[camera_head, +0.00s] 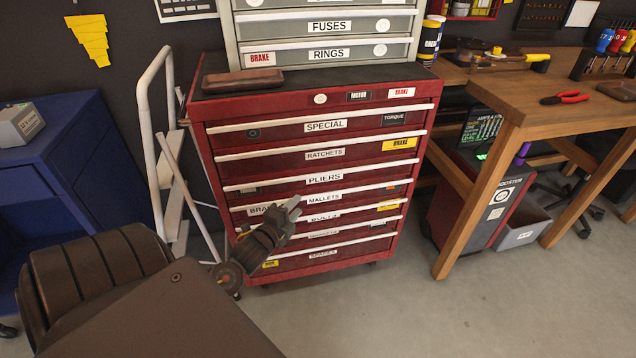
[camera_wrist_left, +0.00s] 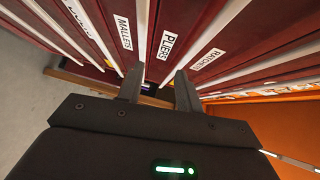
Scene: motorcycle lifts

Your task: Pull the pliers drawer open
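The pliers drawer (camera_head: 283,186) is in the red tool cabinet, below the ratchets drawer and above the mallets drawer. Its front looks flush with the others, and a white pull strip runs along its upper edge. Its label also shows in the left wrist view (camera_wrist_left: 169,46), beyond my fingertips. My left gripper (camera_head: 293,206) is in front of the cabinet, over the mallets area in the head view. In the left wrist view its two fingers (camera_wrist_left: 159,88) are apart with nothing between them. Contact with the cabinet cannot be told. My right gripper is not in view.
A white folding ladder (camera_head: 152,140) is to the left, near a blue cabinet (camera_head: 75,170). A wooden workbench (camera_head: 540,95) is to the right. The floor in front is clear.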

